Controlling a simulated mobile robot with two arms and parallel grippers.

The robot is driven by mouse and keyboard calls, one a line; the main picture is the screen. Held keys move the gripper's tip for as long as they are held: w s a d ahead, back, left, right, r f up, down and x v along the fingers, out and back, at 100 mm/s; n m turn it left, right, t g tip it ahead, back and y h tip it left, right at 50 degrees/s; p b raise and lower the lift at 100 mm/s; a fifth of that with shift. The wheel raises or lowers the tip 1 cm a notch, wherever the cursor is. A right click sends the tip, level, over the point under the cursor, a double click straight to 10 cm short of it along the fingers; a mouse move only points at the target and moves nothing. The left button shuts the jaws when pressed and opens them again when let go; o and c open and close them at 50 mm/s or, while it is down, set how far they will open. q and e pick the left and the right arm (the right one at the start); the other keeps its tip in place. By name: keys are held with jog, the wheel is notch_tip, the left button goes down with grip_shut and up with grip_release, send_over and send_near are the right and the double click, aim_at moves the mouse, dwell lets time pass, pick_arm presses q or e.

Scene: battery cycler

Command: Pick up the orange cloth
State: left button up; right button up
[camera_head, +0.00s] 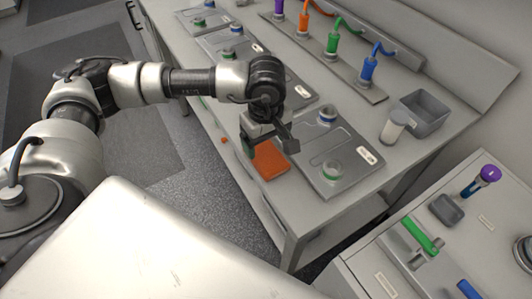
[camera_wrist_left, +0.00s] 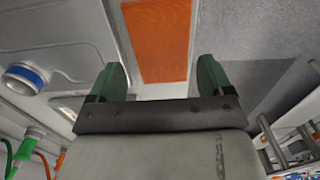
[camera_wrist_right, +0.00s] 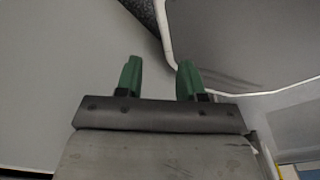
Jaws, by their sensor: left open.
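The orange cloth (camera_head: 270,161) lies flat near the front edge of the white bench, left of a grey plate. In the left wrist view the cloth (camera_wrist_left: 155,40) is ahead of the fingertips, between and beyond them. My left gripper (camera_head: 248,148) is over the bench edge beside the cloth, its green fingers apart and empty. Its two fingers also show in the left wrist view (camera_wrist_left: 162,75). My right gripper (camera_wrist_right: 158,75) is open and empty in the right wrist view, facing a plain pale surface and an edge; it does not show in the head view.
A grey plate (camera_head: 335,165) with blue and green ringed holders lies right of the cloth. A grey bin (camera_head: 424,113) and a white-capped container (camera_head: 393,127) stand further right. Coloured connectors (camera_head: 333,42) line the back rail. A second bench (camera_head: 370,262) is at lower right.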

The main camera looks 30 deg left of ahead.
aim_at(266, 154)
pick_arm(q)
jog(key=shift+f+p, duration=0.3)
jog(key=shift+f, duration=1.6)
jog(key=c, duration=0.6)
jog(key=shift+r, duration=0.1)
jog(key=shift+r, duration=0.55)
notch_tip(266, 154, up, 2)
jog(key=shift+r+b, duration=0.25)
jog(key=shift+b, duration=0.35)
jog(key=d+r, duration=0.2)
jog(key=d, duration=0.2)
jog(key=d+r+b, duration=0.1)
jog(key=d+r, duration=0.2)
jog(key=s+d+r+b, duration=0.1)
jog(key=d+r, duration=0.1)
jog(key=d, duration=0.2)
jog(key=shift+d+r, duration=0.15)
jog(key=shift+d, duration=0.2)
